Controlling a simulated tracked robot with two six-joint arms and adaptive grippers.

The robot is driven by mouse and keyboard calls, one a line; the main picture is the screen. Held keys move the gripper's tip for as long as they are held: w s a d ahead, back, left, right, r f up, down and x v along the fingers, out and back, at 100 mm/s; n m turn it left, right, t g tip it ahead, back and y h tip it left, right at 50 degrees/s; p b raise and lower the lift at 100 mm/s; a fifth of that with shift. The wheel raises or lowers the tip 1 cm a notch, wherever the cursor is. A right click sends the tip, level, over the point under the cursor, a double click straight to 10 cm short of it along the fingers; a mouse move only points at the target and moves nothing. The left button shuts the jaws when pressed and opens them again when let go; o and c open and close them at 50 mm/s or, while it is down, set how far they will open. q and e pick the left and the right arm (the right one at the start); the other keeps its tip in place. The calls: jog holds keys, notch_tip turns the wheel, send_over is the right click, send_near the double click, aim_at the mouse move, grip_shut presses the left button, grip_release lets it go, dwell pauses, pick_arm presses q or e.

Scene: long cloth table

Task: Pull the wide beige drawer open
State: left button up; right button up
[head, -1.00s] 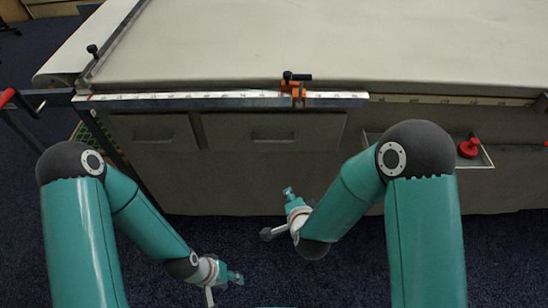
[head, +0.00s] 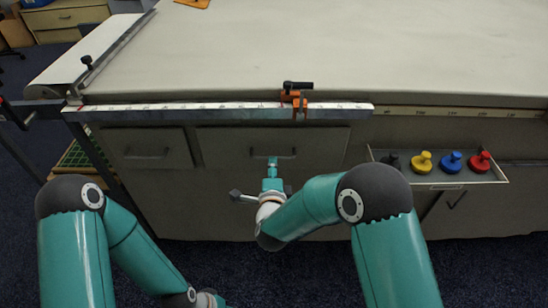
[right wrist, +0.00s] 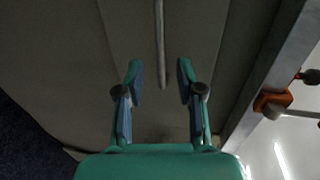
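The wide beige drawer (head: 222,146) is in the front of the table, below the ruler, and looks shut. Its bar handle (head: 290,151) is dark and runs across its middle. My right gripper (head: 272,160) is in front of the handle in the head view. In the right wrist view my right gripper (right wrist: 159,75) is open and empty, and the handle (right wrist: 160,40) lines up with the gap between its fingers. I cannot tell whether they touch. My left gripper (head: 208,299) is low at the bottom edge, mostly cut off.
A narrower drawer (head: 148,150) is left of the wide one. An orange clamp (head: 295,100) sits on the ruler (head: 215,108) above. A tray (head: 440,181) with several coloured knobs is to the right. The floor (head: 190,258) in front is clear.

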jog(key=x, duration=0.6)
jog(key=shift+w, duration=0.2)
jog(key=shift+f, duration=0.1)
grip_shut()
